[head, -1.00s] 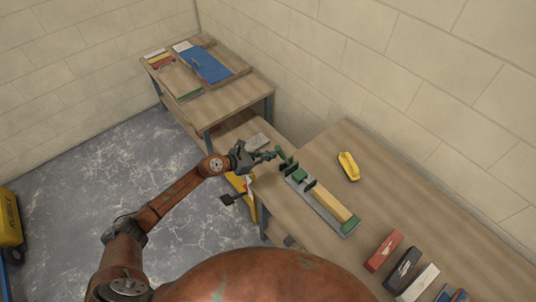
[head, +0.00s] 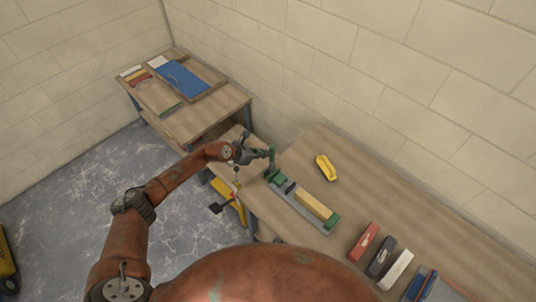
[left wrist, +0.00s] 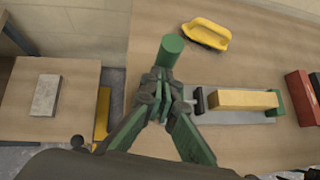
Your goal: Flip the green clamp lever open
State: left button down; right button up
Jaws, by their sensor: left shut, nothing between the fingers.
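The green clamp lever (head: 271,155) stands roughly upright at the far left end of a grey clamp base (head: 297,210) on the bench. Its round green end (left wrist: 171,48) shows just beyond my fingertips in the left wrist view. My left gripper (head: 264,155) is shut and empty, its tips (left wrist: 158,90) right beside the lever; I cannot tell whether they touch. A pale yellow bar (head: 313,204) lies along the base, between a dark jaw (left wrist: 199,100) and a green end block (head: 332,222). The gripper hides the lever's lower part in the wrist view. My right gripper is not in view.
A yellow float-like tool (head: 326,167) lies behind the clamp. Red (head: 363,243), black (head: 381,257) and white (head: 397,269) blocks lie to the right. A second table (head: 205,115) with a blue item (head: 183,80) stands at back left. The wall runs behind.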

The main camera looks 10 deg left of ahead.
pick_arm(q)
jog(key=shift+w+d+r, duration=0.2)
jog(key=shift+d+r, duration=0.05)
jog(key=shift+r, duration=0.05)
jog(key=s+a+f+b+v, duration=0.1)
jog(key=f+v, duration=0.1)
jog(key=v, duration=1.1)
jog(key=shift+a+b, duration=0.3)
jog(key=shift+b, duration=0.05)
jog(key=shift+d, duration=0.1)
jog(key=shift+f, duration=0.1)
